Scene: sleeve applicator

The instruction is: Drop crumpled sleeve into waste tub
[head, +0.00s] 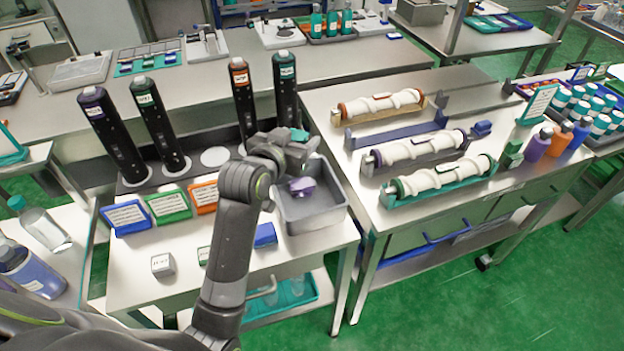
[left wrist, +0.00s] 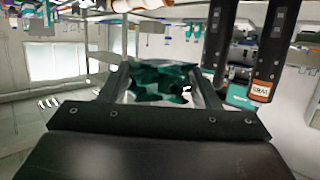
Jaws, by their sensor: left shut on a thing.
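My left gripper (head: 298,146) is shut on a crumpled teal sleeve (head: 299,134). The sleeve also shows between the two fingers in the left wrist view (left wrist: 160,78), dark green with folds. The gripper is above the far part of the grey waste tub (head: 317,222), which stands at the right end of the near left table. A crumpled purple sleeve (head: 302,187) lies inside the tub. My arm hides part of the tub's left side. My right gripper is not in view.
Several black upright cylinders stand behind the tub, including a teal-capped one (head: 285,90) close behind my gripper. Blue, green and orange label boxes (head: 168,206) are left of the tub. The right table holds several white rollers in cradles (head: 437,178).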

